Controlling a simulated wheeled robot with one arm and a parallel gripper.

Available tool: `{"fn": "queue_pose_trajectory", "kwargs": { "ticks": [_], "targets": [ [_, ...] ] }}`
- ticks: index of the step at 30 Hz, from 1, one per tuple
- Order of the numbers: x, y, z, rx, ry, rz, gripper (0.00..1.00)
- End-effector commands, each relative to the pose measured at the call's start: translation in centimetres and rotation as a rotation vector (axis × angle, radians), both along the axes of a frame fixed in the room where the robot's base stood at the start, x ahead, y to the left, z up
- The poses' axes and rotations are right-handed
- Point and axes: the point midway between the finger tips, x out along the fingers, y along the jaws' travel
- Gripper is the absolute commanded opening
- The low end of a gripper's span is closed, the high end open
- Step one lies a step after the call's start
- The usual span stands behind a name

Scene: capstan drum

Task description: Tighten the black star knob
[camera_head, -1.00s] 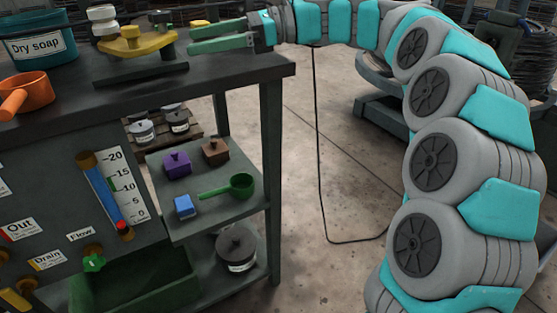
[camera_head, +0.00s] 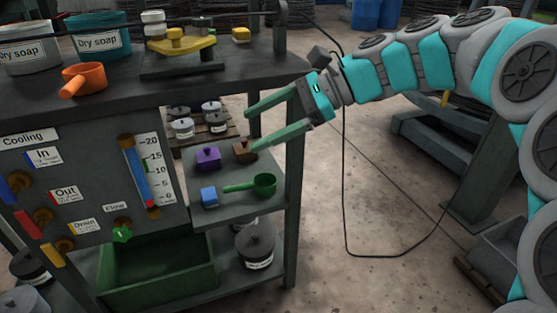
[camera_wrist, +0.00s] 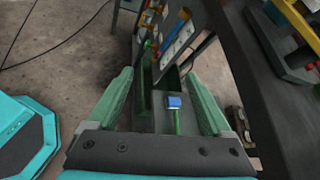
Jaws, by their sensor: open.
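I cannot make out a black star knob in either view. My gripper (camera_head: 251,131) is open and empty, just off the right end of the workbench, below the level of its top. Its two green fingers point left towards the shelf and also show in the wrist view (camera_wrist: 159,76).
The bench top (camera_head: 220,88) also carries soap tubs and an orange scoop (camera_head: 83,79). Open floor lies right of the bench.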

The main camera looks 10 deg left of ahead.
Motion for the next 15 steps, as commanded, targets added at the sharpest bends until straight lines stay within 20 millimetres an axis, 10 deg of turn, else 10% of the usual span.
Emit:
{"fn": "queue_pose_trajectory", "kwargs": {
  "ticks": [15],
  "targets": [
    [-3.3, -2.1, -4.2, -0.123, -0.122, 0.072, 0.84]
  ]
}}
